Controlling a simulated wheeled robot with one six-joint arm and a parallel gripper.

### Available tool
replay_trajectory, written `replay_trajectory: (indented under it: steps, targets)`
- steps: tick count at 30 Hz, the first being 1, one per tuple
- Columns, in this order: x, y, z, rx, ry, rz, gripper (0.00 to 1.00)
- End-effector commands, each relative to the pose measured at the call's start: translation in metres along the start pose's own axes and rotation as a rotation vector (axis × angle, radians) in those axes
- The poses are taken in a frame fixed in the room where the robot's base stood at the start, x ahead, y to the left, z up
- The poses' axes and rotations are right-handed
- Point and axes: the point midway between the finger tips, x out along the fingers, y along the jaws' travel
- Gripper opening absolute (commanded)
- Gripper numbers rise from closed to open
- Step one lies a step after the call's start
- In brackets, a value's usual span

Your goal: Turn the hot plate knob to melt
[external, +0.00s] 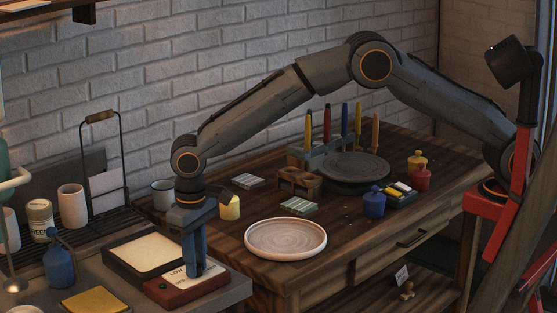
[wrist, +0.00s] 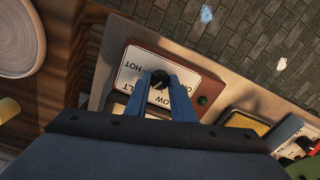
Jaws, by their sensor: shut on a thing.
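The hot plate (external: 146,250) sits at the front left, with a cream top in a dark frame. Its red-brown control box (external: 186,291) has a white label panel. In the wrist view the label panel (wrist: 175,65) shows HOT, part of MELT, LOW and part of another word, upside down. The black knob (wrist: 159,77) stands on this panel. My gripper (external: 196,274) points down at the panel. In the wrist view its blue fingers (wrist: 160,84) are shut on the knob, one on each side. The knob's pointer is hidden or too small to read.
A small dark green button or lamp (wrist: 202,100) is beside the panel. A pale plate (external: 286,238) lies on the wooden table to the right. A yellow candle-like piece (external: 229,208) is behind my gripper.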

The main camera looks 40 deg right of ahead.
Motion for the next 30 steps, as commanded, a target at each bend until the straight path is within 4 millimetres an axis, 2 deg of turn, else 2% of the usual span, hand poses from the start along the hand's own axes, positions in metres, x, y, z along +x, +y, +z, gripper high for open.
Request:
replay_trajectory:
  steps: [14, 15, 17, 26, 30]
  targets:
    - [-0.002, -0.001, -0.001, 0.011, 0.004, -0.003, 0.0]
    - [-0.002, -0.001, -0.001, 0.011, 0.004, -0.003, 0.29]
    - [-0.002, -0.001, -0.001, 0.011, 0.004, -0.002, 0.39]
    - [-0.001, 0.0, -0.001, 0.011, 0.002, -0.001, 0.41]
    - [-0.011, -0.001, -0.001, 0.011, 0.004, -0.003, 0.41]
